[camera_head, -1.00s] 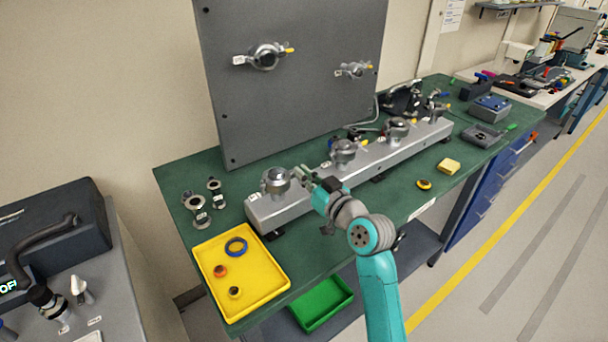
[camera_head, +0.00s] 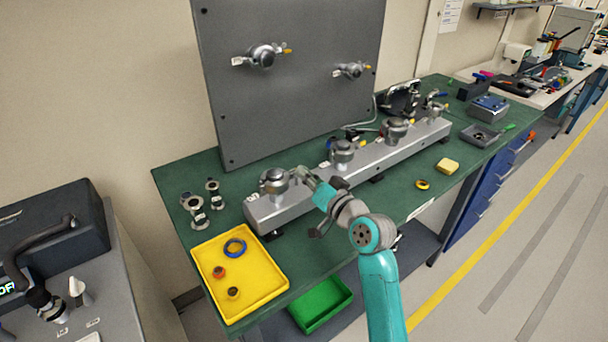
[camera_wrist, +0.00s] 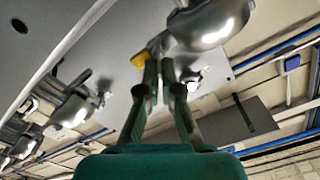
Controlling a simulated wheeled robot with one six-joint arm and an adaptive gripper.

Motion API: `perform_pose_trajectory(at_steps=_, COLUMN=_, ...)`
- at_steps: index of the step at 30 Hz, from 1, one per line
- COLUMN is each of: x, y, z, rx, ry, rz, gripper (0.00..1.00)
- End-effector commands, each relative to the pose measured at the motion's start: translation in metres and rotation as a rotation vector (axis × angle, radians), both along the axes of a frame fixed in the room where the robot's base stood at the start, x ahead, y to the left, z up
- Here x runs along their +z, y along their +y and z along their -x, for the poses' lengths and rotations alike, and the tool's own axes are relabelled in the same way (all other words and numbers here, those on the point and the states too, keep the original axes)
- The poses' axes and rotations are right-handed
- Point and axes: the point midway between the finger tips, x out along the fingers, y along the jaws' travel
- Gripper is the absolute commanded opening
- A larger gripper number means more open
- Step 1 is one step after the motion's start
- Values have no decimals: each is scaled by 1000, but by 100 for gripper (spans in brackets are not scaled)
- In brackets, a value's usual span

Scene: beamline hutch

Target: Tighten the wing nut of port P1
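The nearest clamped port (camera_head: 273,182), a rounded silver fitting, stands at the left end of the grey rail. Its P1 label is too small to read. My gripper (camera_head: 300,173) is at the right side of this fitting, at clamp height. In the wrist view, my gripper's two fingertips (camera_wrist: 160,66) lie close together with a narrow gap, just below a silver domed fitting (camera_wrist: 212,24). A yellow tab (camera_wrist: 139,60) shows beside the left fingertip. The wing nut is not clear between the tips, and I cannot tell whether they grip it.
The grey rail (camera_head: 310,190) carries several more clamped ports, including one (camera_head: 342,152) close right of my gripper. A grey panel (camera_head: 290,110) stands behind. A yellow tray (camera_head: 268,285) sits front left, and loose flanged fittings (camera_head: 198,212) stand left of the rail.

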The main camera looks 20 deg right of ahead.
Motion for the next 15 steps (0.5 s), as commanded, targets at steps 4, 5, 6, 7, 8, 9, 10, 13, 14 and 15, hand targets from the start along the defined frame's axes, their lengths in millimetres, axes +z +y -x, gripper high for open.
perform_pose_trajectory(at_steps=4, x=-5, y=-2, z=-1, rx=1, ry=49, rz=-131, gripper=0)
perform_pose_trajectory(at_steps=5, x=-5, y=-2, z=-1, rx=1, ry=58, rz=-159, gripper=0)
perform_pose_trajectory(at_steps=6, x=-6, y=-2, z=-1, rx=2, ry=71, rz=-195, gripper=0)
perform_pose_trajectory(at_steps=7, x=-6, y=-3, z=-1, rx=2, ry=80, rz=-221, gripper=0)
perform_pose_trajectory(at_steps=8, x=-7, y=-3, z=-1, rx=2, ry=88, rz=-249, gripper=0)
perform_pose_trajectory(at_steps=9, x=-7, y=-3, z=-1, rx=2, ry=100, rz=-285, gripper=0)
perform_pose_trajectory(at_steps=10, x=-8, y=-4, z=-1, rx=1, ry=109, rz=-311, gripper=0)
perform_pose_trajectory(at_steps=13, x=-9, y=-4, z=-2, rx=1, ry=139, rz=-402, gripper=0)
perform_pose_trajectory(at_steps=14, x=-10, y=-5, z=-2, rx=1, ry=147, rz=-428, gripper=0)
perform_pose_trajectory(at_steps=15, x=-11, y=-5, z=-2, rx=0, ry=159, rz=-464, gripper=0)
